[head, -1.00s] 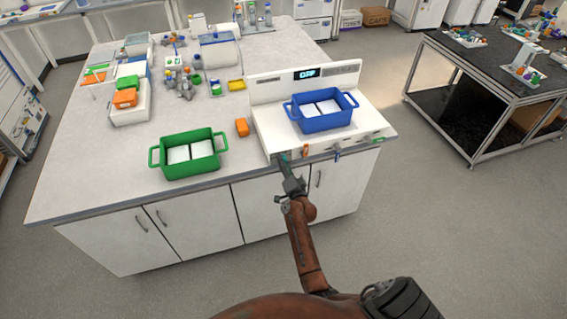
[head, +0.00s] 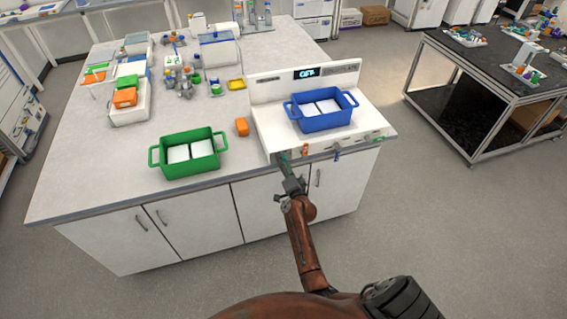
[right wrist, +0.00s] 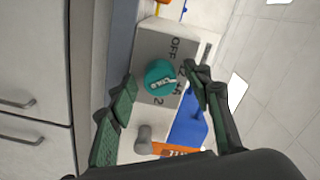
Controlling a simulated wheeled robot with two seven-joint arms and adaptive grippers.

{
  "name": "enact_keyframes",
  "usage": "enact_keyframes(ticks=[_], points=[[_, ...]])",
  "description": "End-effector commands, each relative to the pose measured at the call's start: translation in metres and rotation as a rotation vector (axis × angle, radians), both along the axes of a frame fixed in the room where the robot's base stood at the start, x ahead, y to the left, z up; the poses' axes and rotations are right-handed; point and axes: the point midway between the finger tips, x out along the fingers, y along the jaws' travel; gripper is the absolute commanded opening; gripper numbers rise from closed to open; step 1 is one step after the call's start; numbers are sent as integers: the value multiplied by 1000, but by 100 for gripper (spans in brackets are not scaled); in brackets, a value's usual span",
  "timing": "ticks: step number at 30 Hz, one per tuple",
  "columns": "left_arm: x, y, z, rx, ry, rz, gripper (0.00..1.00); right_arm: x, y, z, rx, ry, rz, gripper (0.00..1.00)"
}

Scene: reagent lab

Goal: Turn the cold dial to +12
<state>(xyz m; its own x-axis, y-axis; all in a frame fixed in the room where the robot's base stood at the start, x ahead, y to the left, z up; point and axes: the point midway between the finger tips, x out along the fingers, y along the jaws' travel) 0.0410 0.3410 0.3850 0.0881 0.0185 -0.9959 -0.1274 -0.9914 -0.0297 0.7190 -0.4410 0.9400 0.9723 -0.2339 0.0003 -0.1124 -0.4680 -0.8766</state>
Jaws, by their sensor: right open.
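The cold dial is a round teal knob (right wrist: 160,76) with a white label, on a grey plate marked OFF and 12; the other marks are partly hidden or blurred. The plate is on the front of a white bench unit (head: 262,125), whose dark display (head: 307,73) seems to read OFF. My right gripper (head: 285,163) is at the left end of the unit's front and hides most of the dial there. In the right wrist view my right gripper (right wrist: 162,88) is open, its two fingers on either side of the dial, with gaps visible. My left gripper is not in view.
A blue handled bin (head: 322,120) stands on the unit. Cabinet doors lie below.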

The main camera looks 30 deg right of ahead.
Motion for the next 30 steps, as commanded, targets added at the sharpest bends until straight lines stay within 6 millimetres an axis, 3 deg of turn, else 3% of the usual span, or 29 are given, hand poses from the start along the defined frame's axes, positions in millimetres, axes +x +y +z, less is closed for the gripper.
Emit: enact_keyframes(ticks=[5,16,30], points=[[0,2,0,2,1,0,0,-11,3,-1,0,1,0,46],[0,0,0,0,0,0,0,-65,16,-1,0,1,0,46],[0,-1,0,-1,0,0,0,-73,18,0,0,0,0,46]])
